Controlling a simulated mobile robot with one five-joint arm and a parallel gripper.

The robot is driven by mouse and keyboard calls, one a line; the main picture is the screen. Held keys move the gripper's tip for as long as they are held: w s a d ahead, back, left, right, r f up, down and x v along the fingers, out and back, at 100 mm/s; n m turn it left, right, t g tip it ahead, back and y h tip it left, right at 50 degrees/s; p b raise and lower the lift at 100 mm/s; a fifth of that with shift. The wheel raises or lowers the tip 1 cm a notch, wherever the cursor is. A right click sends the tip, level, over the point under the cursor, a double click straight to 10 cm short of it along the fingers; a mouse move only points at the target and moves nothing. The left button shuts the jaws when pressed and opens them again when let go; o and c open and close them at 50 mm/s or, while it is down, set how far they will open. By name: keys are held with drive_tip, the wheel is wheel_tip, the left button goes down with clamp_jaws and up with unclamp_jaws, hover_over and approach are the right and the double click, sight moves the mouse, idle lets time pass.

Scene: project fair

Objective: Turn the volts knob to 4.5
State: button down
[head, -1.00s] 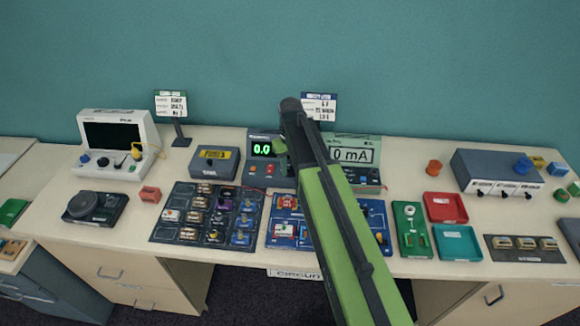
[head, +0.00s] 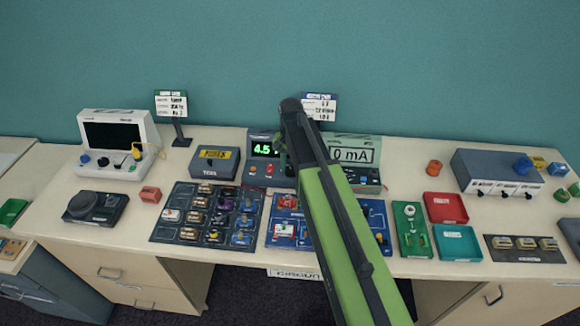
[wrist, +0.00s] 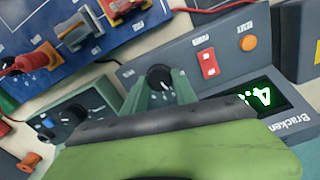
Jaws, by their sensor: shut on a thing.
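The power supply (head: 262,150) stands at the back of the table, left of my arm in the head view. Its green display (head: 263,149) reads 4.5. In the wrist view, the display (wrist: 262,96) is tilted and partly covered by my own arm. The black volts knob (wrist: 158,76) is on the supply's front panel. My gripper (wrist: 161,87) is shut on this knob, with a green finger on each side of it. In the head view, my arm hides the knob and most of the gripper.
A red switch (wrist: 208,63) and an orange reset button (wrist: 248,43) sit beside the knob. The mA meter (head: 352,155) stands close to the right of the supply. A blue circuit board (head: 283,208) lies in front.

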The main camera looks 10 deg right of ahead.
sight(291, 169)
drive_tip(key=shift+m, duration=0.3)
drive_tip(key=c, duration=1)
unclamp_jaws()
drive_tip(key=shift+r, duration=0.1)
wheel_tip(291, 169, up, 17)
drive_tip(key=p, duration=1.7)
